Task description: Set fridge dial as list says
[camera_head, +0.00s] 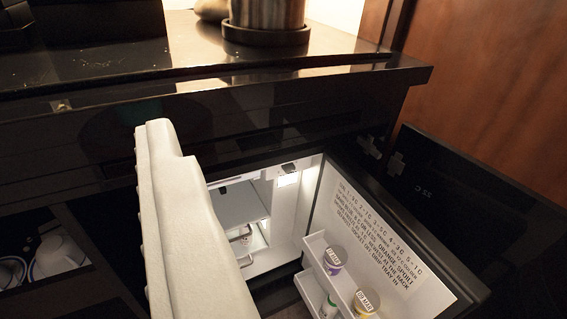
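The fridge stands open below the counter, with a lit white interior (240,205). A long cream ridged part, which I take as my gripper (160,125), rises in front of the fridge's left side. Its fingers cannot be told apart.
A dark panel (450,200) stands right of the door. White cups (58,255) sit in the left compartment. A metal pot (267,14) stands on the black counter.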

